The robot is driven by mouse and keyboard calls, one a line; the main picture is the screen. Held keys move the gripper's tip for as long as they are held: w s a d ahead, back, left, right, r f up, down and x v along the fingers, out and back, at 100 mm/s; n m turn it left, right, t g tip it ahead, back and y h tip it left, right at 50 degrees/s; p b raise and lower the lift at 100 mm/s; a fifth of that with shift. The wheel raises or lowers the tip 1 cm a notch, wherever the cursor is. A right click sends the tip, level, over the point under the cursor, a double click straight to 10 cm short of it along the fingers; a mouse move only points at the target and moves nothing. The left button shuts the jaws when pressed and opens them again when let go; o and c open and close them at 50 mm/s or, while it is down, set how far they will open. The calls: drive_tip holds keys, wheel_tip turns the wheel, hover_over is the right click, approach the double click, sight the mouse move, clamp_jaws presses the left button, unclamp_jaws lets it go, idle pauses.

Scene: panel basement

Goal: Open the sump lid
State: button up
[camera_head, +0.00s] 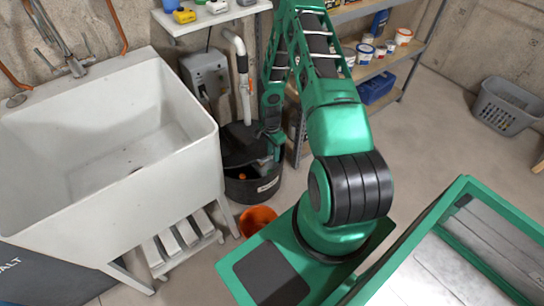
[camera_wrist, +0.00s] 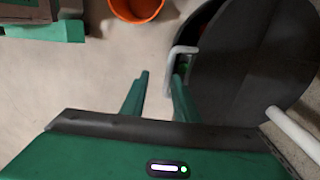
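The sump is a black round tub (camera_head: 262,188) on the floor beside the sink, with a white label on its front. Its dark lid (camera_head: 240,146) appears tilted up, and an orange object (camera_head: 242,177) shows in the gap at the front. In the wrist view the lid (camera_wrist: 255,62) is a dark disc at the right with a pale handle (camera_wrist: 176,52) at its left edge. My gripper (camera_wrist: 160,80) is open. Its right finger reaches into or against the handle; the left finger stands apart, over bare floor. The head view shows my gripper (camera_head: 268,158) small beside the lid.
A white pipe (camera_head: 243,80) rises behind the tub and also crosses the wrist view (camera_wrist: 293,134). A white sink (camera_head: 130,130) stands at left. An orange bucket (camera_head: 257,220) sits in front of the tub. Shelves (camera_head: 375,65) stand behind my arm.

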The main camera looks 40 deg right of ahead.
drive_tip(key=shift+w+r, duration=0.25)
drive_tip(key=shift+r, duration=0.5)
drive_tip(key=shift+w+r, duration=0.3)
drive_tip(key=shift+r, duration=0.5)
drive_tip(key=shift+w+r, duration=0.25)
drive_tip(key=shift+r, duration=0.5)
